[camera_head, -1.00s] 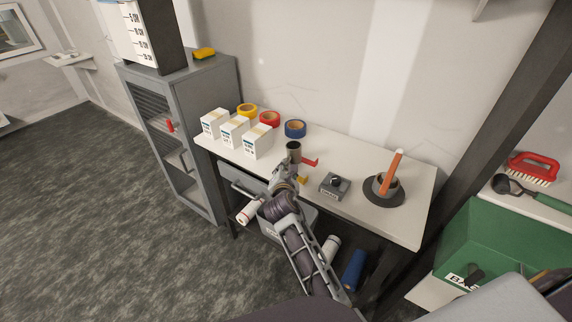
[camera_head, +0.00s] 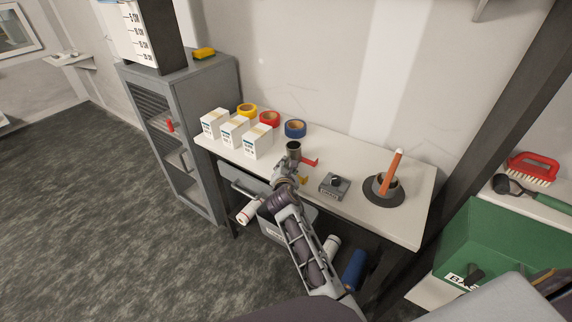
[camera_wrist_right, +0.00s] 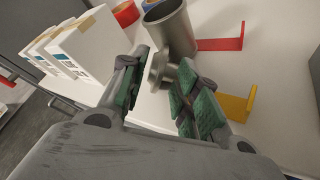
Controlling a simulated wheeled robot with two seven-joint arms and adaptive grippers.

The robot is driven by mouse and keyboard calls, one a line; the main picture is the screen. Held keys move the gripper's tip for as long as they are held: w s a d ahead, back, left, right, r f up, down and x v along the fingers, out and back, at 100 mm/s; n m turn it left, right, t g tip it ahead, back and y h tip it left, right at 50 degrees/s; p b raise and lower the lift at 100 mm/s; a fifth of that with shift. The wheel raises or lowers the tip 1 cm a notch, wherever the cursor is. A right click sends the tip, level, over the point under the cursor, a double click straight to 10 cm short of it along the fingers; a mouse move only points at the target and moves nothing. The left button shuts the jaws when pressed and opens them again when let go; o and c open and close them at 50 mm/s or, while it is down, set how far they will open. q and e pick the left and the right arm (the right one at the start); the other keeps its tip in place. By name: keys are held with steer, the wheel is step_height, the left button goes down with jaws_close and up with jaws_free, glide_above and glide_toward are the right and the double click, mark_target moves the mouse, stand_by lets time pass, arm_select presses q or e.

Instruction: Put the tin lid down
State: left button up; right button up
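The tin (camera_head: 294,151) is an open grey metal cup standing upright on the white bench. It also shows at the top of the right wrist view (camera_wrist_right: 170,27). In the head view my right gripper (camera_head: 288,170) is at the bench's front edge near the tin, and the lid cannot be made out. My left gripper is not in view.
A red bracket (camera_head: 310,161) and a yellow bracket (camera_head: 303,179) lie close to the tin. White boxes (camera_head: 257,142) and tape rolls (camera_head: 295,128) stand left and behind. A grey knobbed box (camera_head: 334,187) and a dark round plate (camera_head: 371,196) with mortar and pestle are right.

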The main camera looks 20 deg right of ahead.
jaws_close()
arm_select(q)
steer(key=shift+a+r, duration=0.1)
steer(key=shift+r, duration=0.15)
arm_select(e)
steer(key=shift+r, duration=0.15)
